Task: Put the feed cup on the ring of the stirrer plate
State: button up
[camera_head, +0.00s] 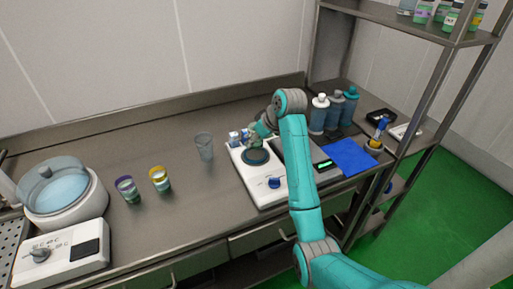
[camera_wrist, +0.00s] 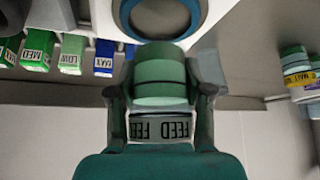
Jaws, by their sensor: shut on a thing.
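My gripper (camera_wrist: 160,82) is shut on the feed cup (camera_wrist: 159,88), a green banded cup with a white FEED label, its lettering inverted in the wrist view. The stirrer plate (camera_head: 268,188) is a white unit with a blue knob on the bench. Its ring (camera_head: 256,157) looks dark in the head view, and a blue ring (camera_wrist: 123,14) shows at the top of the wrist view. In the head view my gripper (camera_head: 257,138) is just behind and above the ring. The cup is mostly hidden there. I cannot tell whether it touches the plate.
A clear beaker (camera_head: 204,147) and two banded cups, purple (camera_head: 128,190) and yellow (camera_head: 160,179), stand to the left. A water bath (camera_head: 62,200) is at far left. Bottles (camera_head: 319,115) and a blue mat (camera_head: 348,156) lie right. Small labelled blocks (camera_wrist: 70,55) are near the plate.

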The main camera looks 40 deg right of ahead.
aim_at(255, 147)
jog(key=shift+f, duration=1.8)
jog(key=shift+f, duration=0.15)
jog(key=o, duration=1.3)
